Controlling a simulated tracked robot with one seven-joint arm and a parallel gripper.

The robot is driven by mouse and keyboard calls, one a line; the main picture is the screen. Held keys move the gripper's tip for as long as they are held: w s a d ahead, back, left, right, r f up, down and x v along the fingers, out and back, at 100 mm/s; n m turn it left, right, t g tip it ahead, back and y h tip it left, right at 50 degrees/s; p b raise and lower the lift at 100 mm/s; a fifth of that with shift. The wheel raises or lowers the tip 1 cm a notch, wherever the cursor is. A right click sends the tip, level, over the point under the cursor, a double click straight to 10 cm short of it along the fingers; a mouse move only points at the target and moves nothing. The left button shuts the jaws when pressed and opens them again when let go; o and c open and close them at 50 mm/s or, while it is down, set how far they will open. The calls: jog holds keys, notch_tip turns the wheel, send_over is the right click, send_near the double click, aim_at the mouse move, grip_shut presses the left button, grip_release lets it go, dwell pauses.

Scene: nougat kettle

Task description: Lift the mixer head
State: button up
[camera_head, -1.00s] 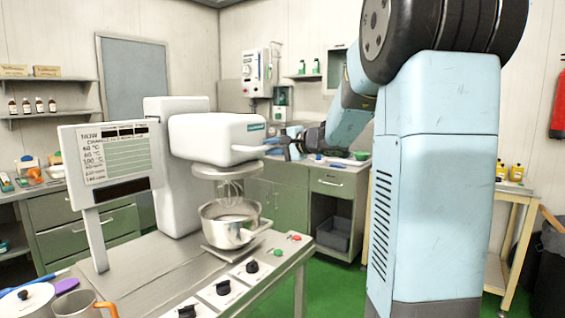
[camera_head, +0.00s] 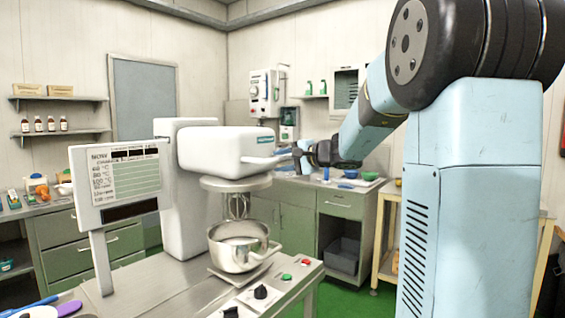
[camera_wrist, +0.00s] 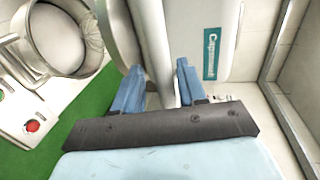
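The white mixer head (camera_head: 225,148) sits on its white stand (camera_head: 185,222), with its handle (camera_head: 266,160) reaching out at the right. A whisk (camera_head: 237,206) hangs below the head over a steel bowl (camera_head: 240,250). My gripper (camera_head: 301,157) is at the handle's outer end. The contact faces are hidden.
A display panel (camera_head: 125,180) stands left of the mixer. A green cabinet counter (camera_head: 345,205) stands behind, near my gripper. Green floor shows between.

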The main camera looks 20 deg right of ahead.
jog(key=v, duration=1.3)
jog(key=shift+s+d, duration=0.2)
jog(key=shift+s, duration=0.1)
jog(key=s+a+f+n+g+h, duration=0.1)
jog(key=s+a+f+n+g, duration=0.25)
jog(key=s+a, duration=0.3)
jog(key=s+a+f+n+g+h, duration=0.25)
jog(key=s+a+f, duration=0.25)
jog(key=s, duration=0.3)
jog(key=s+d+f+n+h, duration=0.1)
jog(key=s+f+n+h, duration=0.1)
jog(key=s+f, duration=0.2)
jog(key=s+d+f+n+g+h, duration=0.1)
jog(key=s+f+n+h, duration=0.1)
jog(key=s, duration=0.6)
jog(key=shift+f+n+h, duration=0.4)
jog(key=shift+f+h, duration=0.45)
